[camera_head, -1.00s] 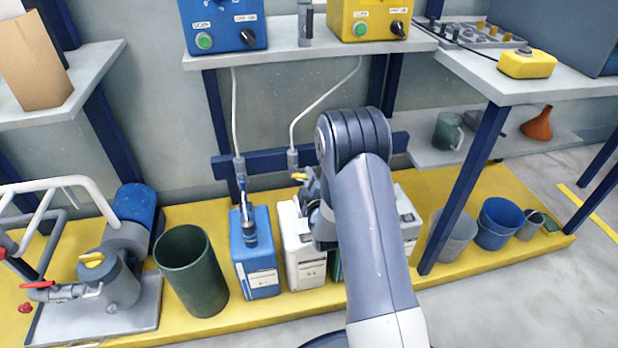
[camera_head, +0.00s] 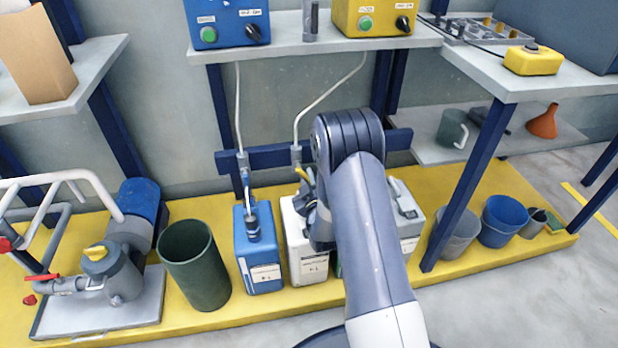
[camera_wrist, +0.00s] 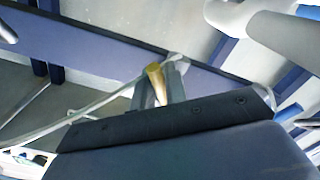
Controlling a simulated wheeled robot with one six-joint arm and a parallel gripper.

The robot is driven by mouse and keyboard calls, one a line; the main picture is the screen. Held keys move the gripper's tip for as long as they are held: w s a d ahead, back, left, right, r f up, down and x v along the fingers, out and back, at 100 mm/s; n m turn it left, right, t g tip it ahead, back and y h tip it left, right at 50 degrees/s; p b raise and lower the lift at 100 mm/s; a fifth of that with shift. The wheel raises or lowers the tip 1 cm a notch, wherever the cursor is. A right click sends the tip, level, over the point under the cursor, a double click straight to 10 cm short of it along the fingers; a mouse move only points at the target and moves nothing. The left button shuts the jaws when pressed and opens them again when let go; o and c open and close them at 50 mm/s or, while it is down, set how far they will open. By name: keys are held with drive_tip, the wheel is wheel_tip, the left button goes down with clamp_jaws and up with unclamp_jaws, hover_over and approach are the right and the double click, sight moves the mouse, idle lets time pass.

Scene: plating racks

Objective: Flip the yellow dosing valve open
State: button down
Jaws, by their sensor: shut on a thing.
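The yellow handle of the dosing valve (camera_head: 303,174) shows beside my arm, at the lower end of the pale hose above the white canister (camera_head: 297,232). In the wrist view the yellow handle (camera_wrist: 155,78) stands between my fingertips. My gripper (camera_wrist: 163,86) is shut on this handle. In the head view my forearm and wrist hide most of the gripper and part of the valve body. The handle's exact angle to the pipe is hard to tell.
A blue canister (camera_head: 258,260) with its own valve and hose stands left of the white one. A grey canister (camera_head: 407,215) stands right, partly behind my arm. A dark green bin (camera_head: 194,270) and a blue post (camera_head: 463,190) flank them. A shelf (camera_head: 280,50) hangs above.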

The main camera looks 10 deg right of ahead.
drive_tip(key=shift+f, duration=0.1)
idle(0.3)
drive_tip(key=c, duration=1.5)
unclamp_jaws()
drive_tip(key=shift+s, duration=0.1)
drive_tip(key=s+p, duration=0.2)
drive_tip(key=s, duration=0.8)
drive_tip(key=shift+s, duration=0.35)
drive_tip(key=shift+o, duration=0.3)
drive_tip(key=shift+p, duration=0.3)
